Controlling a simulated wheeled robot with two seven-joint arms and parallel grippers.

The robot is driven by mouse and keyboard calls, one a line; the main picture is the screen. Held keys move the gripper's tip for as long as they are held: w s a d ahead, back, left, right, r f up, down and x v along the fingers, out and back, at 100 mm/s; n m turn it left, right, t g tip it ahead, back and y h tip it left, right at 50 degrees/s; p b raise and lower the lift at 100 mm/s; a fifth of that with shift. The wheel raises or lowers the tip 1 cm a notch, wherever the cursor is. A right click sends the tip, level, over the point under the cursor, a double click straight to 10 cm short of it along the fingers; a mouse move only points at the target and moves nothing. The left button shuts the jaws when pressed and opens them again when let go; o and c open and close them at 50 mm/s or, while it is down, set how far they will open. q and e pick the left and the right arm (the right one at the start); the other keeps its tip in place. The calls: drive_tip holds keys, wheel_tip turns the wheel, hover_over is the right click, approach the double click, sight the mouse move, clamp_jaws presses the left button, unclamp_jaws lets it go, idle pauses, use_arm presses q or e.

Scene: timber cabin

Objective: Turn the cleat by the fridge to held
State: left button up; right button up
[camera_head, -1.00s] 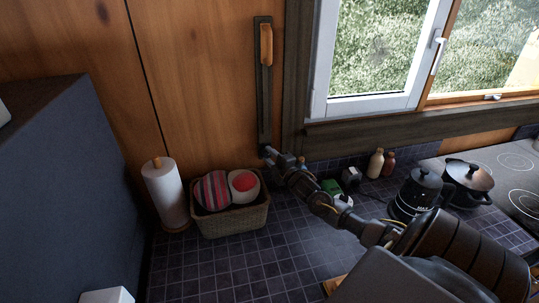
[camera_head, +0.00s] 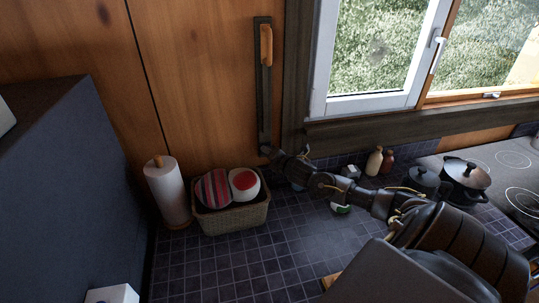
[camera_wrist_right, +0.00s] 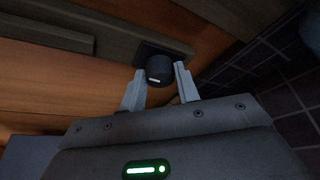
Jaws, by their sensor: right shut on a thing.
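The cleat appears as a dark round knob (camera_wrist_right: 160,70) with a short white mark, on a dark square plate against the timber wall in the right wrist view. My right gripper (camera_wrist_right: 160,86) has one finger on each side of the knob and is shut on it. In the head view my right gripper (camera_head: 268,151) is at the foot of a tall dark wall strip (camera_head: 264,95); it hides the knob there. A wooden handle (camera_head: 266,45) is upright near the strip's top. The large dark grey box at the left looks like the fridge (camera_head: 65,190). My left gripper is not in view.
A paper towel roll (camera_head: 168,190) and a basket (camera_head: 232,218) with two balls stand left of my right arm. Small bottles (camera_head: 374,161) and a black pot (camera_head: 466,178) are at the right.

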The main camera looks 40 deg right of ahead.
drive_tip(key=shift+n+g, duration=0.3)
drive_tip(key=shift+n, duration=0.2)
idle(0.3)
drive_tip(key=o, duration=1)
drive_tip(key=shift+c, duration=0.2)
drive_tip(key=b+v, duration=0.4)
drive_tip(key=v, duration=0.6)
drive_tip(key=shift+s+a, duration=0.2)
drive_tip(key=shift+s, duration=0.1)
